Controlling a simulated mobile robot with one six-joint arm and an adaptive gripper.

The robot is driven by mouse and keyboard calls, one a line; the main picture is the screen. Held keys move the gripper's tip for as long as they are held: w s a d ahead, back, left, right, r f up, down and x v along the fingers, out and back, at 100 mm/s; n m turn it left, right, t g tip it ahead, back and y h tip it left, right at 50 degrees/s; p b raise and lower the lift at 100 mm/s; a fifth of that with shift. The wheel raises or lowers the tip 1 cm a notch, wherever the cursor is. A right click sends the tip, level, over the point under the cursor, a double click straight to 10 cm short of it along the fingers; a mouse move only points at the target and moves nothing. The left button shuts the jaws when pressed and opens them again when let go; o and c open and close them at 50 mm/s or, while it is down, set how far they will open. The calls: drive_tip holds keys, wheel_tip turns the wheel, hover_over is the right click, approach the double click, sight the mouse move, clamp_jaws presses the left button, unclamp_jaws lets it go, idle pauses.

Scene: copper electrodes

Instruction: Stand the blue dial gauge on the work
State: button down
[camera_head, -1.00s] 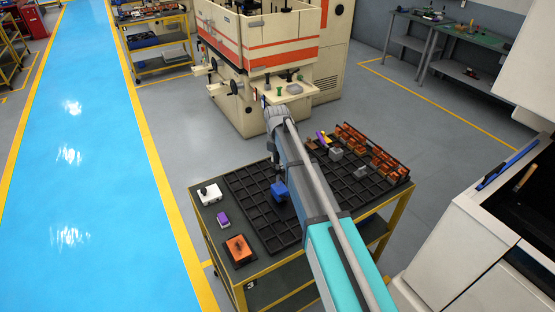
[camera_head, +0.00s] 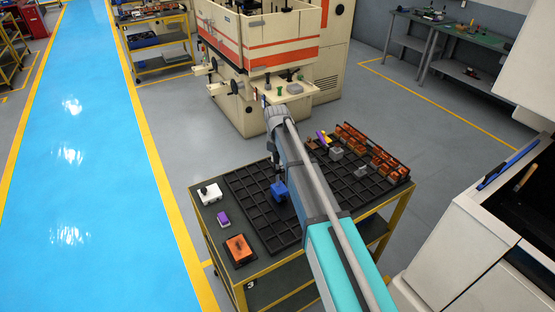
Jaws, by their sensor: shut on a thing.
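The blue dial gauge (camera_head: 279,190) shows as a small blue block over the black gridded tray on the cart, just below my gripper. My gripper (camera_head: 276,176) points down and is shut on it; the fingertips are small and partly hidden by my arm. I cannot tell whether the gauge touches the tray or hangs just above it. An orange-brown copper block on a dark base, which looks like the work (camera_head: 239,247), lies at the cart's front left corner, apart from the gripper.
A white box (camera_head: 209,193) and a purple block (camera_head: 223,217) lie on the cart's left side. The black gridded tray (camera_head: 248,197) holds copper and grey pieces at its right. A cream machine (camera_head: 257,110) stands behind; a white machine is at right.

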drive_tip(key=shift+f+b, duration=0.5)
idle(0.7)
drive_tip(key=shift+c, duration=1.9)
unclamp_jaws()
